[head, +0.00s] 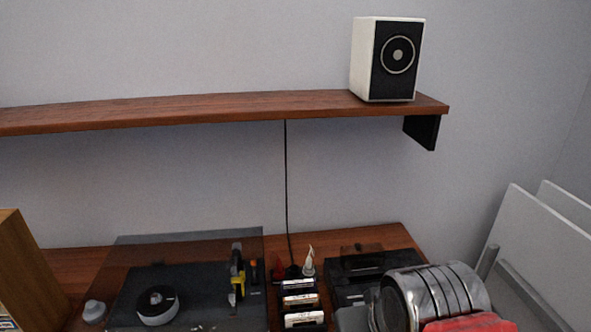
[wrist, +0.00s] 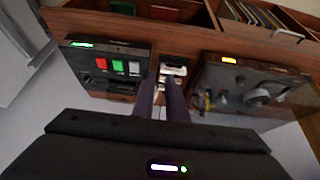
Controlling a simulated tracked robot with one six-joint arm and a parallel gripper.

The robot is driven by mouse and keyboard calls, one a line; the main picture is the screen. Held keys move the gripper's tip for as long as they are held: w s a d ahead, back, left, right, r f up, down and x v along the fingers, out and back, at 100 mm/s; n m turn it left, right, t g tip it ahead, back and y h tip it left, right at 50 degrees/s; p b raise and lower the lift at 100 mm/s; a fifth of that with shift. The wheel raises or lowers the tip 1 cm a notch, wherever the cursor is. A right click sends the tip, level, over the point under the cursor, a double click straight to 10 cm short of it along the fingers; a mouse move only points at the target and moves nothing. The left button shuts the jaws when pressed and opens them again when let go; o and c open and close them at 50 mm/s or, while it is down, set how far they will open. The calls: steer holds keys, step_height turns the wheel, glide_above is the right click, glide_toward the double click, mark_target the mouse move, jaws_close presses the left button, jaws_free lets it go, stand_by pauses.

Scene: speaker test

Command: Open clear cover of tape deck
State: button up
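A dark deck with a smoky clear cover (head: 190,248) stands on the left of the desk. A round black spool-like part (head: 157,303) and a yellow part show through the cover. In the wrist view the clear-covered deck (wrist: 225,77) is at the right, with an orange light. A black unit (wrist: 108,50) with red, green and white keys is at the left; it is partly hidden in the head view (head: 350,262). My gripper (wrist: 160,84) is open and empty, with a narrow gap. Its fingers point between the two units. The head view does not show the fingertips.
Small cassette-like items (head: 300,300) lie between the units. A wooden shelf (head: 200,107) with a white speaker (head: 359,60) hangs above. A black cable (head: 286,190) runs down the wall. White panels (head: 540,235) lean at the right. A wooden box (head: 25,260) stands at the left.

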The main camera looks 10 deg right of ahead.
steer(key=shift+o, duration=1.4)
steer(key=shift+w+f, duration=0.1)
steer(key=shift+f, duration=0.2)
steer(key=shift+o, duration=1.4)
steer(key=w+f+g, duration=0.1)
steer(key=w+f, duration=0.1)
steer(key=shift+w+a+f+g, duration=0.15)
steer(key=shift+w+f+g, duration=0.15)
steer(key=w+d+f+g+h, duration=0.2)
steer(key=w+f, duration=0.1)
steer(key=w, duration=1.3)
steer(key=w+d+f+g+h, duration=0.2)
steer(key=w+f, duration=0.1)
steer(key=w, duration=1.3)
steer(key=w+d+r+m+h, duration=0.1)
steer(key=w+d+r, duration=0.1)
steer(key=w+r, duration=0.2)
steer(key=shift+d+r+g+h, duration=0.3)
steer(key=shift+d+r, duration=0.05)
steer(key=shift+r, duration=0.2)
steer(key=shift+f, duration=0.1)
